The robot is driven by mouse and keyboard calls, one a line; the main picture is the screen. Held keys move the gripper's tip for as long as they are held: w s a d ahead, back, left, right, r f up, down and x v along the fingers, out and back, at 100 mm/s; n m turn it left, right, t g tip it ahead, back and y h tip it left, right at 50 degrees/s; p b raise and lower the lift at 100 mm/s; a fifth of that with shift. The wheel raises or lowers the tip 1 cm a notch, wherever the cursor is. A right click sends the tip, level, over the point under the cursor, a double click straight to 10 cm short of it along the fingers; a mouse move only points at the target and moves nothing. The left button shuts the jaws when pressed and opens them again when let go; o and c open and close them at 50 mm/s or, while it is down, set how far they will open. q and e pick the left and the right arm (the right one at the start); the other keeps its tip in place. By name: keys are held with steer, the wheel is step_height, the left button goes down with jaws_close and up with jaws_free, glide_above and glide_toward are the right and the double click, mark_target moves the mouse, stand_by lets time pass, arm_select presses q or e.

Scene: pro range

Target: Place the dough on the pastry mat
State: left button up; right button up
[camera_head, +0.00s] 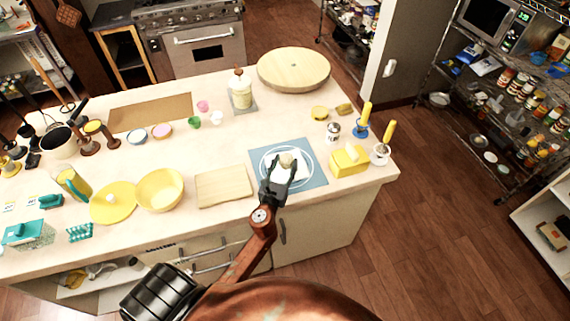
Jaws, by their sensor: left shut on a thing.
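The dough (286,159) is a small pale beige lump over the middle of the blue pastry mat (317,178). My left gripper (283,166) reaches in over the mat's near edge and is shut on the dough. White circle lines and a white patch show on the mat around and under the dough. I cannot tell whether the dough touches the mat. The fingers hide its near side. My right gripper is not in view.
A yellow butter-like block (350,159) stands right of the mat, with yellow-handled tools behind it. A wooden board (222,187) and yellow bowl (160,190) lie to the left. A round wooden board (293,69) is at the back.

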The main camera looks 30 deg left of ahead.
arm_select(q)
steer(key=shift+s+f, duration=0.1)
steer(key=shift+f, duration=0.4)
steer(key=o, duration=0.8)
steer(key=shift+f, duration=0.1)
steer(key=o, duration=0.4)
steer(key=shift+s+f, duration=0.1)
steer(key=shift+f, duration=0.05)
steer(key=shift+o, duration=0.2)
steer(key=shift+d, duration=0.1)
steer(key=shift+r+p, duration=0.3)
steer(key=shift+r, duration=0.25)
steer(key=v, duration=1)
steer(key=shift+s+r+b, duration=0.25)
steer(key=shift+r+b, duration=0.05)
steer(key=shift+b, duration=0.05)
steer(key=shift+s+d+r, duration=0.15)
steer(key=shift+s+d, duration=0.05)
steer(key=shift+s, duration=0.35)
